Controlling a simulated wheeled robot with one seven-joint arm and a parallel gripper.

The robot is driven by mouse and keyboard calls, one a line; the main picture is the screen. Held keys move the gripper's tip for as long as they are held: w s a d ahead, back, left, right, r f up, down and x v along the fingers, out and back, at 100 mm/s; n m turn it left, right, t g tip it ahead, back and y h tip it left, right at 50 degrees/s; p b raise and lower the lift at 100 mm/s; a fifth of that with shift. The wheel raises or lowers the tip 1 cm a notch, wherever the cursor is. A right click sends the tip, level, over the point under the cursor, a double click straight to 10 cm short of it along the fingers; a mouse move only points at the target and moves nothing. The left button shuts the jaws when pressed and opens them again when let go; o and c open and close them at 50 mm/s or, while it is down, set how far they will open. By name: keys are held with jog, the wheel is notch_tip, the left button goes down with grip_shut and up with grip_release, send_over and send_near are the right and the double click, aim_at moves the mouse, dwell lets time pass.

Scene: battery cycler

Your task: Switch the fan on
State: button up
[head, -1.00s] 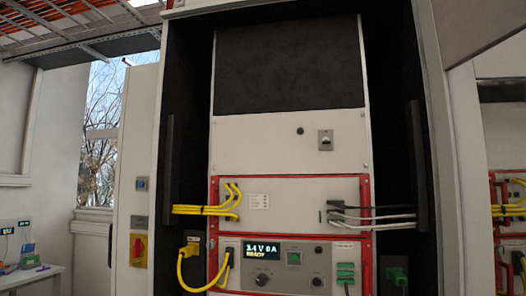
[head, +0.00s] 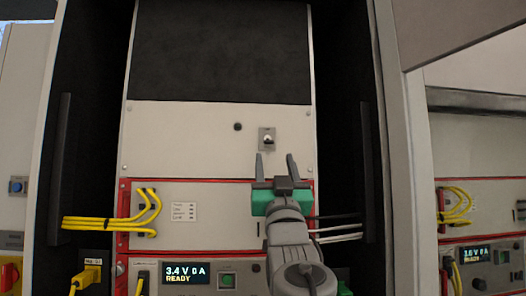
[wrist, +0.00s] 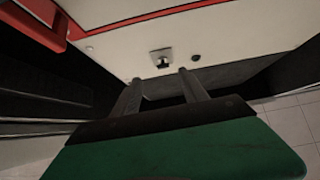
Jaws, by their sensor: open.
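A small switch with a pale lever on a grey plate (head: 267,139) sits on the blank light panel of the rack. I cannot read a fan label on it or tell its position. It also shows in the wrist view (wrist: 161,58), upside down, just beyond my fingertips. My gripper (head: 275,162) is open and empty, with its green body low and its two fingers pointing up just below the switch. In the wrist view my gripper (wrist: 160,77) has its fingers apart, one toward each side of the switch. I see no contact with it.
A black round fitting (head: 237,127) sits left of the switch. Red-framed modules (head: 215,185) with yellow cables (head: 110,222) are below. A display (head: 186,273) reads 3.4 V 0 A READY. Dark vertical handles (head: 366,170) flank the rack.

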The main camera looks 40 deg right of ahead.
aim_at(269, 143)
jog(key=p+x, duration=0.1)
jog(key=x, duration=0.1)
jog(key=p+x, duration=0.1)
jog(key=x, duration=0.1)
jog(key=p+x, duration=0.1)
jog(key=x, duration=0.1)
jog(key=shift+w+a+r, duration=0.15)
jog(key=shift+w+r, duration=0.05)
jog(key=shift+w, duration=0.25)
grip_shut()
